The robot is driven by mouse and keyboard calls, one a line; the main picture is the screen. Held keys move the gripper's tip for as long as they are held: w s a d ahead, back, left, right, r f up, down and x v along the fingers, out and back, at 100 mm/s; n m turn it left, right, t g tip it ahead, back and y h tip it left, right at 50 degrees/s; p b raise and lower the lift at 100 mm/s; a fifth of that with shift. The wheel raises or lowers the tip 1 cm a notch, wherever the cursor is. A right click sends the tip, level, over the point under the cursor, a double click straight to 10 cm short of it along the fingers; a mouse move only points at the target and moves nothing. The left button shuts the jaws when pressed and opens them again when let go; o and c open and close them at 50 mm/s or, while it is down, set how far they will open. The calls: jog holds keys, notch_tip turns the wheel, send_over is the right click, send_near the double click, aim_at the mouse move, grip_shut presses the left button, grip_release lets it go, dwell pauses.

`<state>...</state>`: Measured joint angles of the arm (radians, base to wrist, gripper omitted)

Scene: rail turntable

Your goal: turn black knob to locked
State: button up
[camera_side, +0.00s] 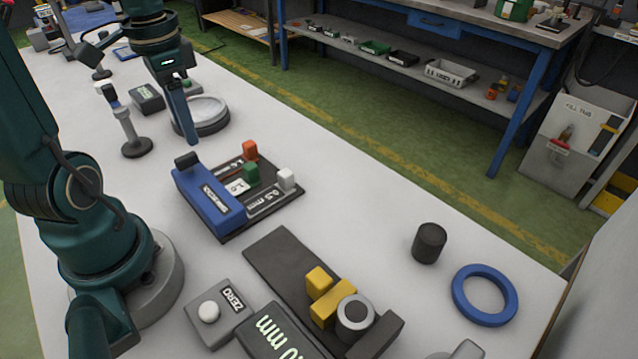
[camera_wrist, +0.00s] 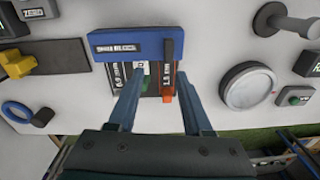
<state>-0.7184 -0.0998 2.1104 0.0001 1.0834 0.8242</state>
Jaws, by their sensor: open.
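A small black knob (camera_side: 187,160) stands on the far end of a blue block (camera_side: 208,200) in the side view. In the wrist view the dark knob (camera_wrist: 168,48) looks like a narrow upright piece at the right end of the blue block (camera_wrist: 125,45). I cannot read a locked mark on it. My gripper (camera_side: 191,141) is above the table near that end, its fingers pointing down. In the wrist view my open gripper (camera_wrist: 157,75) has its fingertips apart, below the block in the picture, with nothing held between them.
Orange (camera_side: 250,150), green (camera_side: 251,174) and white (camera_side: 286,179) tabs stand on labelled strips beside the block. A round turntable (camera_side: 202,113) and a post stand (camera_side: 130,137) are nearby.

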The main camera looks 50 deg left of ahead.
aim_at(185, 156)
jog(key=shift+s+a+f+n, duration=0.5)
jog(key=shift+a+f+n, duration=0.1)
jog(key=shift+a, duration=0.2)
jog(key=shift+a+f, duration=0.1)
jog(key=shift+f, duration=2.35)
grip_shut()
